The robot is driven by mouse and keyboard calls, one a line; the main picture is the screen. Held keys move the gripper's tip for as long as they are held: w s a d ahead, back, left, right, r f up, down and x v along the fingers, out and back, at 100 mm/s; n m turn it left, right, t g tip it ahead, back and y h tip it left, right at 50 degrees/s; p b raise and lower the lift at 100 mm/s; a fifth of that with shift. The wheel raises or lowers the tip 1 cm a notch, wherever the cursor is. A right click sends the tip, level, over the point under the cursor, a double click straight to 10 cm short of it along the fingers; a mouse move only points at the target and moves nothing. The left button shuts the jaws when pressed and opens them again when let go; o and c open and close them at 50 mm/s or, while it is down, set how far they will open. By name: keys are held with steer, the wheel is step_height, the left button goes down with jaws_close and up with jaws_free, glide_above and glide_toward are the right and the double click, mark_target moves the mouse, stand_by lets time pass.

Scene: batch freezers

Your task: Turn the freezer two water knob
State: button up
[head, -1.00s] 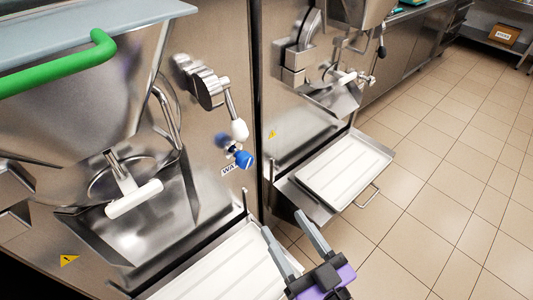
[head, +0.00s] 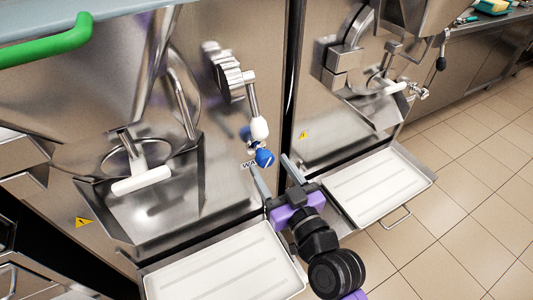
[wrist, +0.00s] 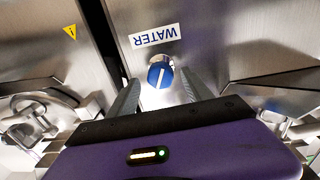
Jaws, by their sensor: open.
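The blue water knob (head: 264,158) sits on the front panel of the nearer freezer, below a white-tipped lever. In the wrist view the blue knob (wrist: 161,75) has a white line on its face and lies between my two fingers, just beyond their tips. A WATER label (wrist: 155,35) is beside it, upside down in that view. My gripper (head: 271,170) is open and empty, with its fingertips close to the knob. I cannot tell whether a finger touches the knob.
The lever (head: 257,118) hangs just above the knob. A white-lined tray (head: 225,270) sticks out below the nearer freezer, and another tray (head: 375,185) below the farther one. A metal chute (head: 150,205) juts out at left. The tiled floor (head: 470,200) at right is clear.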

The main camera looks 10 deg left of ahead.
mark_target(267, 162)
steer(key=shift+x, duration=2.25)
jaws_close()
steer(key=shift+p, duration=0.3)
